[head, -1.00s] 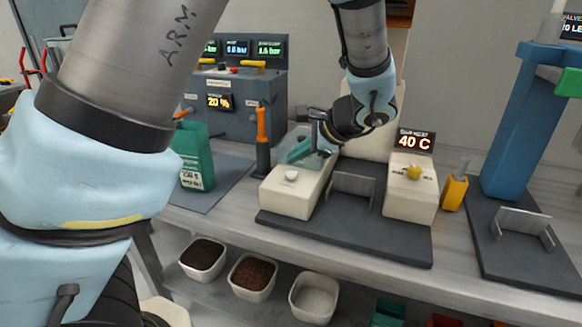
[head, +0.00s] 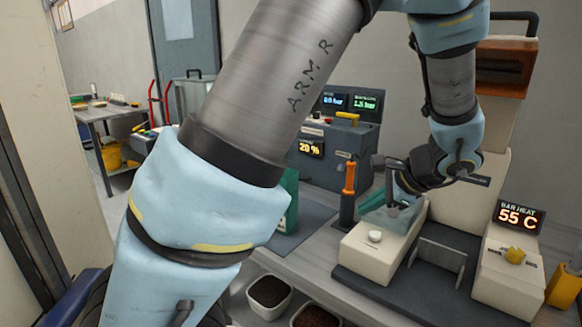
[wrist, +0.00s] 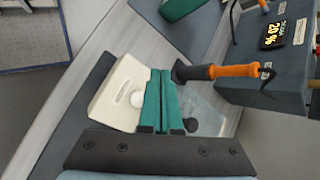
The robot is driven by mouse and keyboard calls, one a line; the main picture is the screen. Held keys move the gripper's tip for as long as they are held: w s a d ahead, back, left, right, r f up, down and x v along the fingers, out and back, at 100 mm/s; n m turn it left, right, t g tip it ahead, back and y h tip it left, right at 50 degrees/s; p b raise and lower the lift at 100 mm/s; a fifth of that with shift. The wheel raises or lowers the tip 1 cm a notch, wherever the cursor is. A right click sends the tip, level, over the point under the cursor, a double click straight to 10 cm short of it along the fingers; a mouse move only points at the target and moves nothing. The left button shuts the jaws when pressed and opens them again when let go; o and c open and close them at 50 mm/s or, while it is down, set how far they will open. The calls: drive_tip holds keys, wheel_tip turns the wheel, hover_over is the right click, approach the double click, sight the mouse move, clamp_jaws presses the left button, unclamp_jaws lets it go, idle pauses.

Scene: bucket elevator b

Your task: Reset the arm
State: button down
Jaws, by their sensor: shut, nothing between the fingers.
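My gripper (head: 397,198) hangs over the left white block (head: 372,250) of the white heating machine in the head view. In the wrist view the two green fingers (wrist: 160,78) lie together with nothing between them. They pass over part of the white block (wrist: 113,92) and its round white knob. I cannot tell whether they touch the clear cover (wrist: 205,112) beside them. My arm (head: 280,90) crosses the middle of the head view and hides part of the bench behind it.
An orange-handled tool (head: 349,180) stands left of the gripper. A dark control box (head: 325,155) stands behind it. Bins (head: 268,291) sit below the bench.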

drive_tip(key=s+a+n+g+h, duration=0.2)
drive_tip(key=a+n, duration=0.7)
drive_tip(key=a, duration=0.4)
drive_tip(key=s+a+f+n+g+h, duration=0.1)
drive_tip(key=s+a+n+g+h, duration=0.1)
drive_tip(key=a+n, duration=0.7)
drive_tip(key=shift+a+f+n+g+h, duration=0.3)
drive_tip(key=shift+a+g+h, duration=0.25)
drive_tip(key=shift+a, duration=2.15)
drive_tip(key=c, duration=1.6)
unclamp_jaws()
drive_tip(key=shift+w, duration=0.1)
